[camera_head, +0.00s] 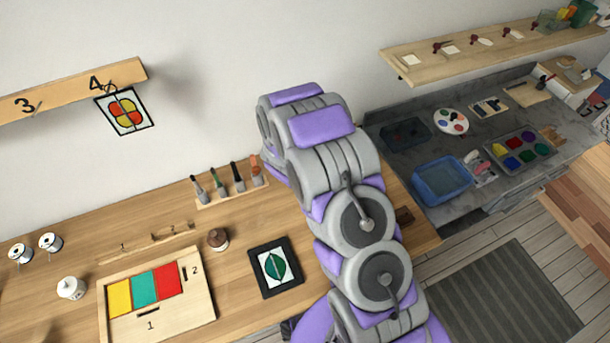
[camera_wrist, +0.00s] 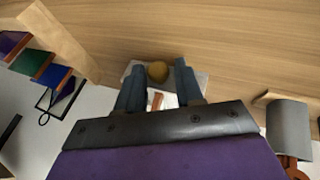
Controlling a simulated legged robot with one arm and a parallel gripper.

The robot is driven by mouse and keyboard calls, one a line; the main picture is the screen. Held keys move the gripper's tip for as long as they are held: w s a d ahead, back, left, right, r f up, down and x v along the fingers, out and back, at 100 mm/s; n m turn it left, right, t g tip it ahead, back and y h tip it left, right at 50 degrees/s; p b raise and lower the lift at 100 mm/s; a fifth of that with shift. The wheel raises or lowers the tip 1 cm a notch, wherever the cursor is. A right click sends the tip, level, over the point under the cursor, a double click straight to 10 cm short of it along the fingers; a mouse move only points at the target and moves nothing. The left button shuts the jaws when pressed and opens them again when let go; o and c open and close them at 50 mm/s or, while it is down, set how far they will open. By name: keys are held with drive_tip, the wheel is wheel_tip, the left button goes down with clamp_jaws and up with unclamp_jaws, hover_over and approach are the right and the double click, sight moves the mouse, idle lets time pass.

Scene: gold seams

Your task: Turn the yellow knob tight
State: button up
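The yellow knob (camera_wrist: 157,72) shows in the wrist view, round and mustard-coloured, on a pale plate (camera_wrist: 136,70) against a wooden surface. My gripper (camera_wrist: 158,76) is open, with its two blue-grey fingers apart. The knob shows in the gap between the fingertips, with a finger on either side and space to both. I cannot tell how deep the knob sits between the fingers, and no contact shows. In the head view my arm hides the gripper, and the yellow knob does not show.
In the wrist view, coloured pieces (camera_wrist: 38,66) sit at left near a wooden board (camera_wrist: 62,38), and a grey cylinder (camera_wrist: 289,117) is at right. In the head view, the wooden bench holds a panel tray (camera_head: 205,309), a dark-framed leaf panel (camera_head: 275,267) and a brush rack (camera_head: 231,195).

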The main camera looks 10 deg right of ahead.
drive_tip(key=shift+a, duration=0.25)
drive_tip(key=shift+c, duration=0.8)
drive_tip(key=shift+d, duration=0.35)
drive_tip(key=c, duration=0.3)
drive_tip(key=shift+d, duration=0.1)
clamp_jaws()
drive_tip(key=shift+s+f, duration=0.1)
drive_tip(key=shift+o, duration=2.3)
unclamp_jaws()
drive_tip(key=shift+a, duration=0.2)
